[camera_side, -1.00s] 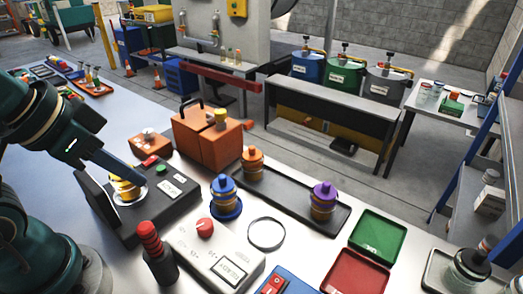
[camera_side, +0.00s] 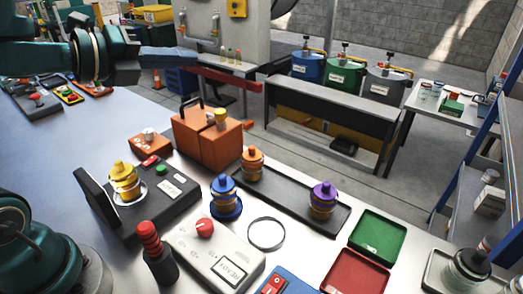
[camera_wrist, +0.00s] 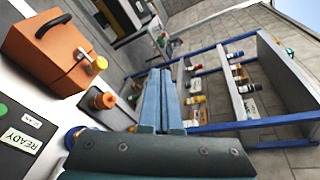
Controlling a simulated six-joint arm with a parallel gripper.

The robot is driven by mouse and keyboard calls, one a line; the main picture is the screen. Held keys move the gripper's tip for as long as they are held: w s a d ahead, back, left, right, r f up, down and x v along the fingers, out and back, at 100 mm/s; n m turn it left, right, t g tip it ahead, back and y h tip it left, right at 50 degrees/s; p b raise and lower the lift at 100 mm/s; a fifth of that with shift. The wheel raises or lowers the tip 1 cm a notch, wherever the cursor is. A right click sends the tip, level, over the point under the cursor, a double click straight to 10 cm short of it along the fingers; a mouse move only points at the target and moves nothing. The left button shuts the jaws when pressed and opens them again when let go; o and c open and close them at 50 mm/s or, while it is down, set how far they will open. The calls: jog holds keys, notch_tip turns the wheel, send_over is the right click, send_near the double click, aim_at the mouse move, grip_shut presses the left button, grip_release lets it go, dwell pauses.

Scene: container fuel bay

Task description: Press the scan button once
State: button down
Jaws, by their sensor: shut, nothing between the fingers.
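The black scanner box (camera_side: 140,217) stands on the bench at the left middle, with a green button (camera_side: 160,169) on its top. In the wrist view, part of the box (camera_wrist: 12,160) shows at the lower left with small plates reading SCAN (camera_wrist: 33,118) and READY (camera_wrist: 22,140); the green button (camera_wrist: 3,110) is at the left edge. A yellow-capped jar (camera_side: 124,182) stands upright on the box's round pad. My gripper (camera_side: 190,60) is shut and empty, raised well above the bench and apart from the button. Its blue fingers (camera_wrist: 160,95) lie together in the wrist view.
An orange case (camera_side: 207,138) stands behind the box. Blue (camera_side: 224,198), orange (camera_side: 252,163) and purple (camera_side: 323,198) jars stand to its right. A grey device with a red knob (camera_side: 205,228) and a red-topped post (camera_side: 150,240) are in front. The bench at left is mostly clear.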

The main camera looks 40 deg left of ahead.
notch_tip(320, 180, down, 7)
jog(key=s+a+m+g+h, duration=0.2)
jog(key=s+a+m+g, duration=0.1)
jog(key=m+g, duration=0.15)
jog(key=g+y, duration=0.1)
jog(key=g, duration=0.1)
send_over(161, 169)
jog(key=s, duration=0.1)
notch_tip(161, 169, down, 5)
jog(key=shift+a+r+t, duration=0.2)
jog(key=shift+a+t, duration=0.05)
jog(key=shift+a, duration=0.05)
jog(key=shift+f, duration=4.4)
jog(key=shift+f, duration=0.45)
